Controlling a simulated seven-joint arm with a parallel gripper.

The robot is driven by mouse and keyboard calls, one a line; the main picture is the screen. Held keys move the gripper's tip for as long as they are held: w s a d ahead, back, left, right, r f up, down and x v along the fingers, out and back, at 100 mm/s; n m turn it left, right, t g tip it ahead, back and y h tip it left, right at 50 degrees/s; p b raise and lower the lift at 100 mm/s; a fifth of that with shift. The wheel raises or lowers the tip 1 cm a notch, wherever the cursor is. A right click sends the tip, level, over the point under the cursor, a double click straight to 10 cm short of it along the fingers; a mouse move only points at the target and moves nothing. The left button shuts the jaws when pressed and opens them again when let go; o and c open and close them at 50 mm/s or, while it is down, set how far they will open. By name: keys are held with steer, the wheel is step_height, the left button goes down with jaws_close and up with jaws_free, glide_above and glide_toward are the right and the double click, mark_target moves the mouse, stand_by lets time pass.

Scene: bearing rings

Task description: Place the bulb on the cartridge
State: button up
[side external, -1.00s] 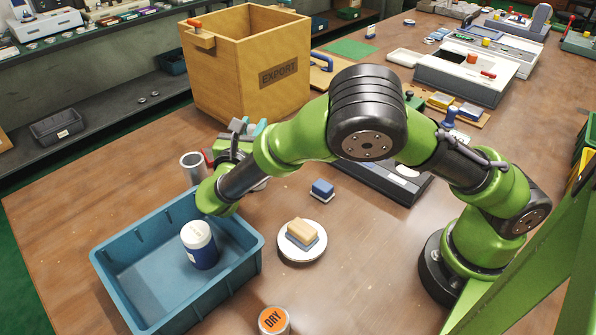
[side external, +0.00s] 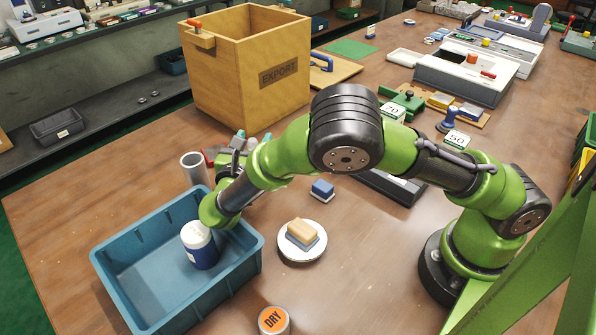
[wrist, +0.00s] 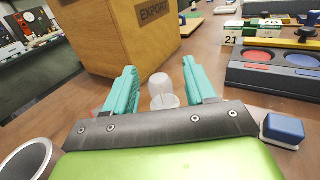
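A pale, translucent rounded piece that looks like the bulb (wrist: 160,88) stands between the teal fingers of my gripper (wrist: 160,85) in the wrist view, with a gap on each side. My gripper (side external: 252,140) is open and held low beyond the blue tray, pointing away from the side camera. A grey hollow tube (side external: 195,168) stands beside the tray, left of my gripper; its open rim (wrist: 25,160) shows in the wrist view. A blue cylinder with a white top (side external: 199,245) stands in the tray. I cannot tell which of these is the cartridge.
The blue tray (side external: 118,282) is at the front left. A wooden EXPORT crate (side external: 225,85) stands behind my gripper. A small blue block (side external: 322,188), a white dish with a yellow-topped block (side external: 302,258) and a DRY tin (side external: 273,320) are to the right.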

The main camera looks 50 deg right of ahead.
mark_target(250, 145)
steer(key=shift+a+r, duration=0.1)
steer(key=shift+r, duration=0.05)
steer(key=v, duration=0.4)
steer(key=shift+a, duration=0.2)
step_height(250, 145, up, 6)
steer(key=s+d+m+g+y, duration=0.7)
steer(key=s+d+m+g, duration=0.15)
steer(key=d+m, duration=0.3)
steer(key=s+r+m+t+y, duration=0.3)
steer(key=s+r+m+y, duration=0.1)
steer(key=s+m, duration=0.3)
steer(key=s+a+r+m+t+y, duration=0.1)
steer(key=s+r+m+t+y, duration=0.2)
steer(key=s+m+y, duration=0.3)
steer(key=r+m, duration=0.1)
steer(key=m, duration=0.3)
steer(key=shift+s+a, duration=0.2)
steer(key=shift+s, duration=0.2)
